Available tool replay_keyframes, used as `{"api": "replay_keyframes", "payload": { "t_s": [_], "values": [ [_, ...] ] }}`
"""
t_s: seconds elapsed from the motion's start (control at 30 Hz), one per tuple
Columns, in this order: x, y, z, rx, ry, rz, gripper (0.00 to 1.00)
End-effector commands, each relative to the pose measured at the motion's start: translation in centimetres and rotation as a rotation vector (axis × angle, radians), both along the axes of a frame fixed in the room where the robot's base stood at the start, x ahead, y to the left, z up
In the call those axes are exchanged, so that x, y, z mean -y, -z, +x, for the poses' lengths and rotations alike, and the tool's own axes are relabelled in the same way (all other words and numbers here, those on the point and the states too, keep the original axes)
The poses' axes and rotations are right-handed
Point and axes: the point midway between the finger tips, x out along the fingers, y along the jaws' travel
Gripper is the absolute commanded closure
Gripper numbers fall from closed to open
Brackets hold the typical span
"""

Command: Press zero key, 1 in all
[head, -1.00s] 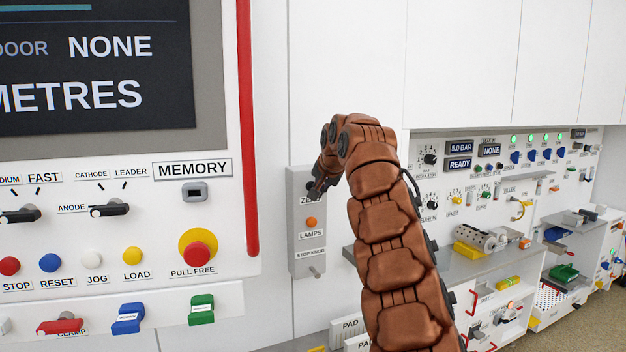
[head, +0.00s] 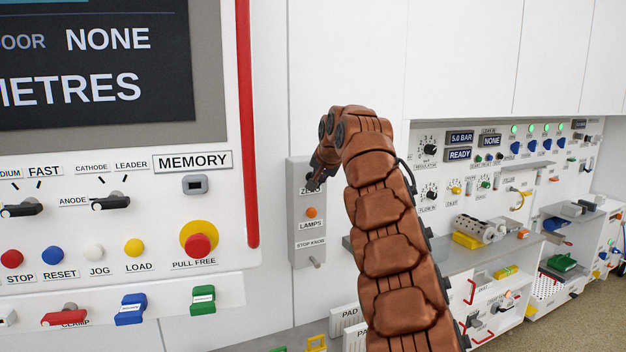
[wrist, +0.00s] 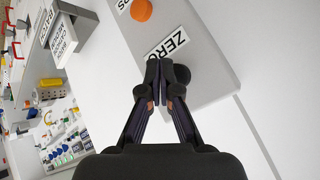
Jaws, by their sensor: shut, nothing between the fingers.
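The small grey wall panel (head: 302,257) carries a ZERO label, mostly hidden by my gripper in the head view but readable in the wrist view (wrist: 167,44). My gripper (head: 314,184) is shut and empty at the panel's upper part. In the wrist view its closed fingertips (wrist: 158,66) overlap the panel just beside the ZERO label. A dark rounded piece (wrist: 182,74), possibly the zero key, shows partly behind the fingertips. Whether the fingertips touch it cannot be told.
Below on the panel are an orange lamps button (head: 311,213), also in the wrist view (wrist: 141,10), and a stop knob (head: 315,262). A red vertical bar (head: 248,150) and console stand left. A shelf with instruments (head: 470,245) is right.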

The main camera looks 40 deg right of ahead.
Motion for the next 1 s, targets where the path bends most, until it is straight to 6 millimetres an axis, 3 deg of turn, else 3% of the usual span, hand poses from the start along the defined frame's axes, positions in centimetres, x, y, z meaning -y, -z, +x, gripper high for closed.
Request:
{"api": "replay_keyframes", "payload": {
  "t_s": [1.0],
  "values": [
    [0.21, 0.08, 0.87, -0.003, -0.001, 0.003, 1.00]
  ]
}}
